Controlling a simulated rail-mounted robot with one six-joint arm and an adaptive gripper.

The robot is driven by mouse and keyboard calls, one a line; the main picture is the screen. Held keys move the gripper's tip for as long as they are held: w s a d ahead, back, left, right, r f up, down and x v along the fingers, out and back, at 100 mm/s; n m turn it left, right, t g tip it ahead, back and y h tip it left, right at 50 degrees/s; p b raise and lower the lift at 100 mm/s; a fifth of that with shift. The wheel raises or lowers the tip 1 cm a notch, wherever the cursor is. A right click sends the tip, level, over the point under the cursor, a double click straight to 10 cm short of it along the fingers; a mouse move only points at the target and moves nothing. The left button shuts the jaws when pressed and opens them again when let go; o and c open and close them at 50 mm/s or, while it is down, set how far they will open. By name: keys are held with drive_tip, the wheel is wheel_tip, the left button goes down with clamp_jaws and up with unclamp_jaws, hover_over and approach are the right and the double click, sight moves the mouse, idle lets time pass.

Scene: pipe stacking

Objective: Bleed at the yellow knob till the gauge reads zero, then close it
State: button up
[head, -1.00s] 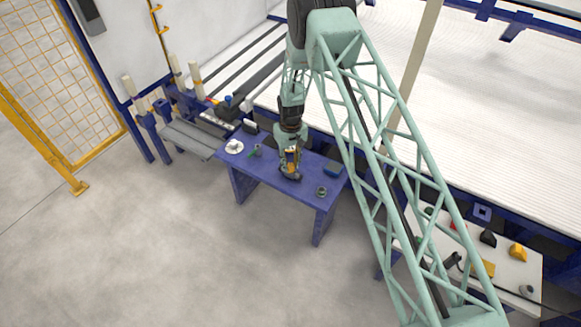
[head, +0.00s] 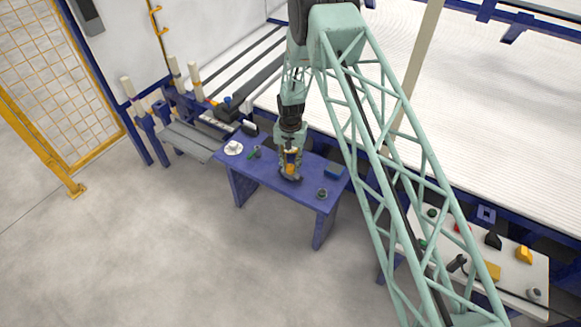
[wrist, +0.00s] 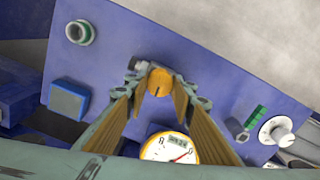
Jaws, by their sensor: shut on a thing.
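The yellow knob (wrist: 160,80) shows between my fingertips in the wrist view, with a dark mark on its face. My gripper (wrist: 160,88) is shut on the knob, its yellow-lined fingers on either side. Just below the knob in that view is the round gauge (wrist: 172,148) with a white dial, a yellow rim and a red needle; its lower part is hidden and I cannot read its value surely. In the head view my gripper (head: 290,172) is over the middle of the blue table, and it hides most of the knob and gauge.
The blue table (head: 258,176) also holds a white round piece with a knob (head: 233,148), a green item (wrist: 258,116), a blue box (head: 334,170) and a green-ringed fitting (head: 322,193). A white table (head: 520,290) with several parts stands at right. The floor in front is clear.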

sight(291, 167)
drive_tip(key=shift+m, duration=0.3)
drive_tip(key=o, duration=0.9)
drive_tip(key=shift+r, duration=0.15)
drive_tip(key=shift+r, duration=5.9)
drive_tip(key=shift+r, duration=0.1)
